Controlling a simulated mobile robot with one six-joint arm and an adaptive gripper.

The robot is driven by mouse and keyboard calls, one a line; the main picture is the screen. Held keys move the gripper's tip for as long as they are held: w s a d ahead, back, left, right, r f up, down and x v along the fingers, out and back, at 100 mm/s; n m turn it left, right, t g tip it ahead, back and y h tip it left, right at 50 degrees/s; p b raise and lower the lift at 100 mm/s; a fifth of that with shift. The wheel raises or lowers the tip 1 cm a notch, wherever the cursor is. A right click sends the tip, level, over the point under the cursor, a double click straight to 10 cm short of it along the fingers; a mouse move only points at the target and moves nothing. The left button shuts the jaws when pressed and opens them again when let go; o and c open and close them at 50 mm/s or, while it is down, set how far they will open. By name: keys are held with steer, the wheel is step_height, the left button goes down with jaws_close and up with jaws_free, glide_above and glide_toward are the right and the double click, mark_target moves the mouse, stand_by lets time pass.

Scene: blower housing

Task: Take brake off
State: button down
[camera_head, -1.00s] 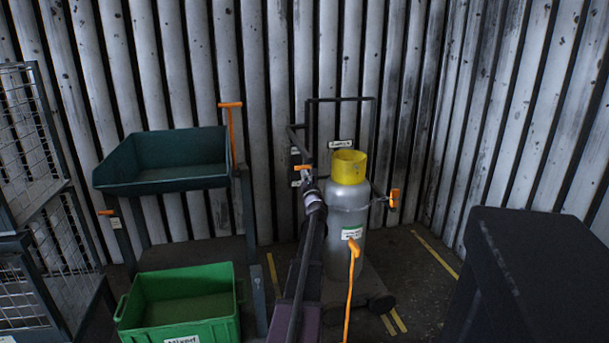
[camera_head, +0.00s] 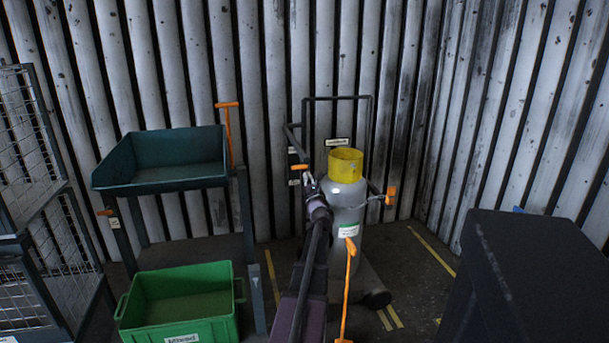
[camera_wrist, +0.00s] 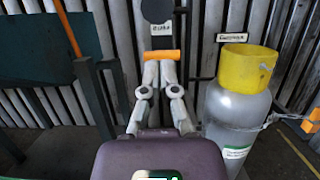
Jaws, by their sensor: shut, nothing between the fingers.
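An orange bar handle (camera_head: 299,167) sits on the dark frame just beyond my gripper (camera_head: 307,182). In the wrist view the same orange bar (camera_wrist: 162,55) lies crosswise right at the fingertips of my gripper (camera_wrist: 161,66). A small label (camera_wrist: 162,29) is above the bar, too small to read surely. My gripper is shut with nothing held. I cannot tell if its tips touch the bar. A grey gas cylinder (camera_head: 346,205) with a yellow collar (camera_head: 345,164) stands on a trolley to the right. Which handle is the brake is not clear from the pictures.
An orange lever (camera_head: 347,285) rises in front of the cylinder; another orange handle (camera_head: 390,195) is at its right. A teal tub (camera_head: 160,179) with an orange handle (camera_head: 228,106) and a green crate (camera_head: 180,322) are left. A dark bin (camera_head: 535,260) is right. Corrugated walls close the back.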

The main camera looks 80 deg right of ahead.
steer(key=shift+s+a+r+p, duration=0.25)
steer(key=shift+a+r, duration=0.1)
steer(key=shift+a, duration=0.15)
steer(key=shift+s+a+r+p, duration=0.25)
steer(key=shift+a+r, duration=0.1)
steer(key=shift+a, duration=0.1)
